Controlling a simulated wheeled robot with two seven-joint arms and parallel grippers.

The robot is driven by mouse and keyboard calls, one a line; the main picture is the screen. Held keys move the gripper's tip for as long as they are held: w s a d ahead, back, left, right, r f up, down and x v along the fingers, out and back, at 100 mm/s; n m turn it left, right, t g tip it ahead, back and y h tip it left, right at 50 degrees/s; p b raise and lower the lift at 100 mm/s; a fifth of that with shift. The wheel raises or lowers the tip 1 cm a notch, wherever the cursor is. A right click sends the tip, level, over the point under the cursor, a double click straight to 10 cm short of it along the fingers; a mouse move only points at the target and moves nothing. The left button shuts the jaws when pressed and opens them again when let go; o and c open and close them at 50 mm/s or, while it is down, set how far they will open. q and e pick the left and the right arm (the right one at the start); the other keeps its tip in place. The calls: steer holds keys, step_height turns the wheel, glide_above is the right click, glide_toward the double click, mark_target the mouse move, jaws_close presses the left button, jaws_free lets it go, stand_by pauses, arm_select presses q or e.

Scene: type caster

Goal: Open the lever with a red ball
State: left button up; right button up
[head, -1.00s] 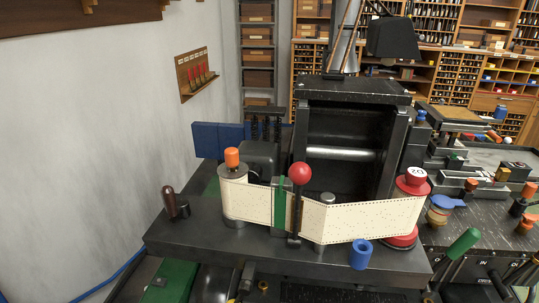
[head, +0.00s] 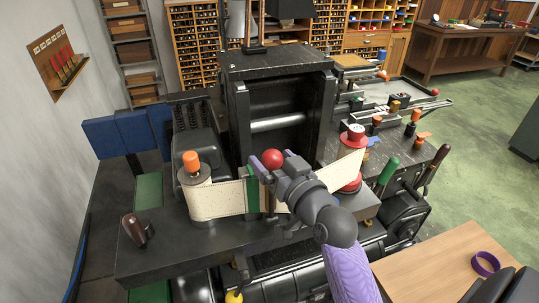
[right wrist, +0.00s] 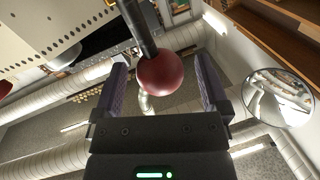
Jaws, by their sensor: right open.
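The red ball (head: 272,159) tops a dark lever at the front of the machine, behind the cream perforated paper strip (head: 215,200). My right gripper (head: 273,164) is at the ball with its purple fingers apart. In the right wrist view the ball (right wrist: 166,74) sits between the two open fingers, with a gap on each side, and the dark lever rod (right wrist: 138,25) runs up from it. No grip shows. In the head view my right arm hides part of the strip and the lever's lower part. My left gripper is not in view.
An orange-topped spool (head: 191,162) stands left of the lever and a red-and-white knob (head: 355,134) to its right. A dark brown handle (head: 138,231) rises at the front left. The black machine housing (head: 272,62) is behind.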

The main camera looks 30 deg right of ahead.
steer(key=shift+w, duration=0.6)
jaws_close()
